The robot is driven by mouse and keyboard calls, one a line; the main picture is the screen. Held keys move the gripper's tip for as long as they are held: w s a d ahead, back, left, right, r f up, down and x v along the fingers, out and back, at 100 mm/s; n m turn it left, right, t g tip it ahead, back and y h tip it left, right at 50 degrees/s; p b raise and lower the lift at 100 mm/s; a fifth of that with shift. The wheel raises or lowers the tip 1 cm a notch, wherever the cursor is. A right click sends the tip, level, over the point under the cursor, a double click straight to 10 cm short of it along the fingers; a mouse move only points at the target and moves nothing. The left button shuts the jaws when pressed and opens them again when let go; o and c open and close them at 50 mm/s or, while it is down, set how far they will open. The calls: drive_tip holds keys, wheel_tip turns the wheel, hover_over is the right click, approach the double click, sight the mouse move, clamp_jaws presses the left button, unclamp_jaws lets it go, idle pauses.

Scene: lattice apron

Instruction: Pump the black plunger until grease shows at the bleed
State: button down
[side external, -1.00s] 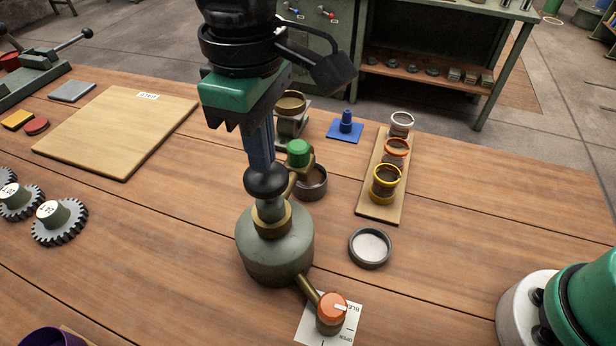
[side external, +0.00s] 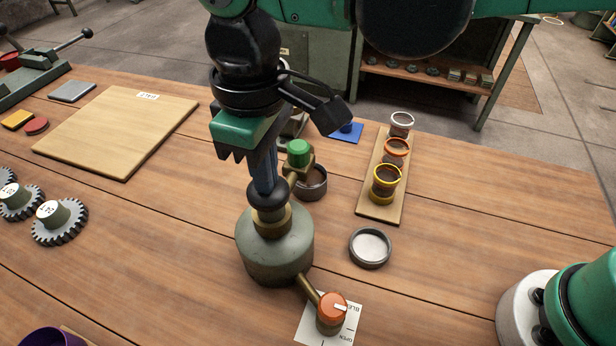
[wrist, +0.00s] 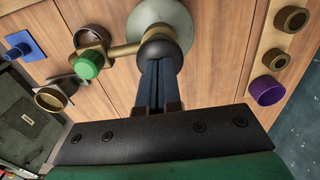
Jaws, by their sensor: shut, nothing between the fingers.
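The black plunger (side external: 257,199) is a rounded knob on a brass collar atop the grey-green pump body (side external: 270,252). It sits low, close to the collar. My gripper (side external: 266,186) is shut and empty, pointing down with its fingertips on the top of the knob. In the wrist view the shut fingers (wrist: 160,62) meet the plunger (wrist: 174,48), hiding part of it. A brass pipe runs from the body to the orange bleed knob (side external: 331,309), above a white card lettered with "OPEN". I see no grease there. A green cap (side external: 299,150) tops the fitting behind.
A dark dish with a pale inside (side external: 370,247) lies right of the pump. A wooden strip (side external: 376,213) holds several ringed jars. A wooden board (side external: 112,135) and gears (side external: 60,224) lie left. Bare table lies between board and pump.

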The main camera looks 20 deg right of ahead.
drive_tip(key=shift+r, duration=2.1)
drive_tip(key=shift+f, duration=0.15)
drive_tip(key=shift+f, duration=2)
drive_tip(key=shift+r, duration=2.15)
drive_tip(key=shift+f, duration=0.15)
